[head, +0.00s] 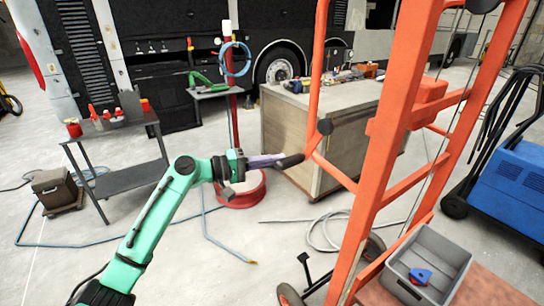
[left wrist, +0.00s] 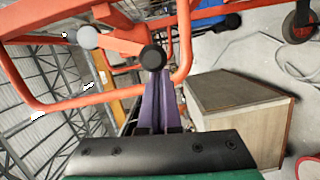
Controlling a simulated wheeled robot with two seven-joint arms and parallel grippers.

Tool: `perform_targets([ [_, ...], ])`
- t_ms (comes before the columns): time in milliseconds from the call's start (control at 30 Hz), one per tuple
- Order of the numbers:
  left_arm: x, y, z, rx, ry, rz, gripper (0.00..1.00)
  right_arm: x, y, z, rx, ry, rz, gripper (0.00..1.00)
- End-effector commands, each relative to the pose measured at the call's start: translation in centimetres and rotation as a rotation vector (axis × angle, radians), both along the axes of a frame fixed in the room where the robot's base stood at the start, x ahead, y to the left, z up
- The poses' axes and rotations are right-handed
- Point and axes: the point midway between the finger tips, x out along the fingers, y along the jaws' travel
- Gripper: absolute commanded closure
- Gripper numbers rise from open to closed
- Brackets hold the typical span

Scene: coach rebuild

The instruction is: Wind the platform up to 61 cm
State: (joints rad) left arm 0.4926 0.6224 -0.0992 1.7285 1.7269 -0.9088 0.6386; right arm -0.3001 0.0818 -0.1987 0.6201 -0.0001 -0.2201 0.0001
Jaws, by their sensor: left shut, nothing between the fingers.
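The orange lift (head: 395,130) stands at the right in the head view. Its reddish platform (head: 492,287) is low, at the bottom right, and carries a grey bin (head: 452,262). A black grip (head: 291,160) sticks out from the lift's left side, by an orange bar. No height reading is legible. My right gripper is out of view.
A wooden workbench (head: 290,140) with tools stands behind the lift. A grey cart (head: 128,178) is at the left and a blue machine (head: 510,180) at the right. A red round base (head: 240,192) and loose hoses (head: 325,230) lie on the floor.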

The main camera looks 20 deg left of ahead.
Motion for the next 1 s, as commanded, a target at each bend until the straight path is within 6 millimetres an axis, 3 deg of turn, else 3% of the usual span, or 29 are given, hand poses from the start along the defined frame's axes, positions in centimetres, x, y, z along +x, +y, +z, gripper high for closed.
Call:
perform_targets([
  [533,-2.5,-3.1,-1.9,-0.258,0.214,-0.006,1.0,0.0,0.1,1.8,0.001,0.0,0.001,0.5],
  [1000,-3.0,-3.7,-2.2,-0.305,0.252,-0.005,1.0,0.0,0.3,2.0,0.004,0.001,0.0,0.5],
])
